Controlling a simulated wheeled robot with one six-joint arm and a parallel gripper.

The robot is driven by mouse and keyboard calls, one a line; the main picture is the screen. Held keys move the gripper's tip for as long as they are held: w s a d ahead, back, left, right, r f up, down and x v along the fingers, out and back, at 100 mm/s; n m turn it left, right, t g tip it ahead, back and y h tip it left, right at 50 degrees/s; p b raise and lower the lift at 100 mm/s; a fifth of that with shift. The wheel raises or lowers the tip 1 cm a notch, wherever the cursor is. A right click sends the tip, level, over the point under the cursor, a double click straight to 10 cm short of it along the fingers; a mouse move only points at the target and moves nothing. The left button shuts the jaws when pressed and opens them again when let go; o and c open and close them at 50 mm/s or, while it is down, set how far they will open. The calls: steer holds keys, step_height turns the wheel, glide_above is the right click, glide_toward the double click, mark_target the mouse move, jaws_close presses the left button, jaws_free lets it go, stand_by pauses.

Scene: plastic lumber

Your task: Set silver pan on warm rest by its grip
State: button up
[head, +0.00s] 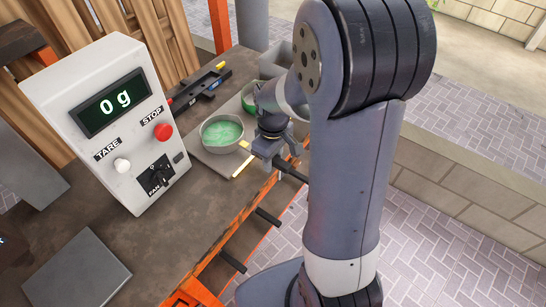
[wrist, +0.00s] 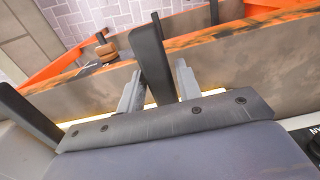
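A round silver pan (head: 222,133) with green contents sits on a grey slab (head: 218,166) with a yellow edge strip, on the workbench. My gripper (head: 268,150) is just right of this pan, low over the bench edge, partly hidden by my own arm. In the wrist view my gripper (wrist: 158,82) has its two grey fingers apart. A dark bar (wrist: 152,60) stands between them, with narrow gaps beside it. I cannot tell whether this bar is the pan's grip. A second green-filled vessel (head: 248,98) is partly hidden behind my arm. I cannot tell which slab is the warm rest.
A white scale box (head: 112,120) reading 0 g stands left of the pan. A bare grey slab (head: 78,268) lies at the front left. Black rods (head: 268,217) stick out from the orange bench rail (head: 232,238). The brown benchtop (head: 170,240) has free room in front of the box.

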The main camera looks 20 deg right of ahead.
steer(key=o, duration=0.3)
step_height(320, 180, up, 11)
steer(key=shift+f, duration=0.1)
stand_by(0.4)
steer(key=shift+f, duration=0.15)
